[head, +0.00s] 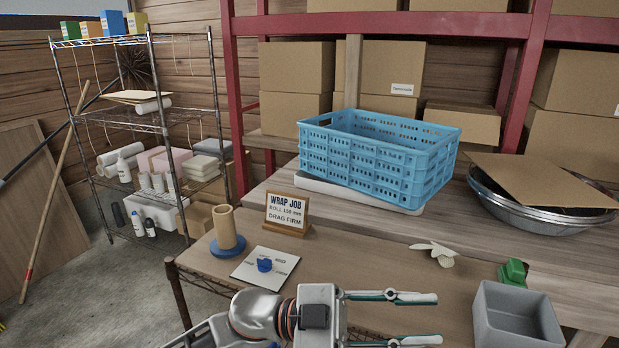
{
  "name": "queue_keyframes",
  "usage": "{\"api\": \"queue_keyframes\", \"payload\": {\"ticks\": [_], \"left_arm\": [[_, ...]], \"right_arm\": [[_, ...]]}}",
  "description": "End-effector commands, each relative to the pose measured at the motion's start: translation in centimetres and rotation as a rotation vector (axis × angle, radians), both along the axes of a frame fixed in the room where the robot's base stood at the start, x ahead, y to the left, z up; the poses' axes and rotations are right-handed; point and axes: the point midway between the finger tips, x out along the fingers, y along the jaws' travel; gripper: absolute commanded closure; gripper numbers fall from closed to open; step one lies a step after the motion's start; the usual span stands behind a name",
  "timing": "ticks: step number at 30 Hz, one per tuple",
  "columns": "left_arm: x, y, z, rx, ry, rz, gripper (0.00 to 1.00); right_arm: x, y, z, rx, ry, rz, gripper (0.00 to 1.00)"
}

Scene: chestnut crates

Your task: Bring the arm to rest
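My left gripper (439,319) is low in the head view, over the front part of the wooden table (365,250). Its two long fingers point right and stand well apart, with nothing visible between them. The arm behind it comes in from the bottom left. The fingers end a little left of a grey open bin (515,318). My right gripper is not in view.
A cardboard tube on a blue base (226,232), a sign (287,212), a white card with a blue piece (265,265), a pale winged item (436,254) and a green object (513,272) are on the table. A blue crate (375,165) stands behind.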

Motion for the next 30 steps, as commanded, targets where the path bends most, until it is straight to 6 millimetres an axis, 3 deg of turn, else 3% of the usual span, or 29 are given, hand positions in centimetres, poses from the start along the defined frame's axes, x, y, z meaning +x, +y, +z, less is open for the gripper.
{"api": "queue_keyframes", "payload": {"ticks": [5,8,12,17,23,27,30], "left_arm": [[4.4,2.7,-0.8,-0.181,0.144,0.279,0.74],[7.2,5.2,-2.8,-0.231,0.227,0.455,0.74],[10.3,9.6,-7.7,-0.237,0.351,0.706,0.74],[11.7,15.6,-15.9,-0.158,0.5,0.984,0.74],[9.1,23.1,-27.3,0.044,0.676,1.257,0.74],[4.9,27.9,-34.5,0.219,0.787,1.388,0.74],[1.3,30.6,-38.6,0.342,0.852,1.449,0.74]], "right_arm": [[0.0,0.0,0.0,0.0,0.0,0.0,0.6],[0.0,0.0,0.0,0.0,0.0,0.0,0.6],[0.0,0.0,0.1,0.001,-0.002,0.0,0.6],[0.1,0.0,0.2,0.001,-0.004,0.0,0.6],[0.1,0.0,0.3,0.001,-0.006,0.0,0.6],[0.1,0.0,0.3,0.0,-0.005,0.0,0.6],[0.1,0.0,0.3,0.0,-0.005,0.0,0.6]]}}
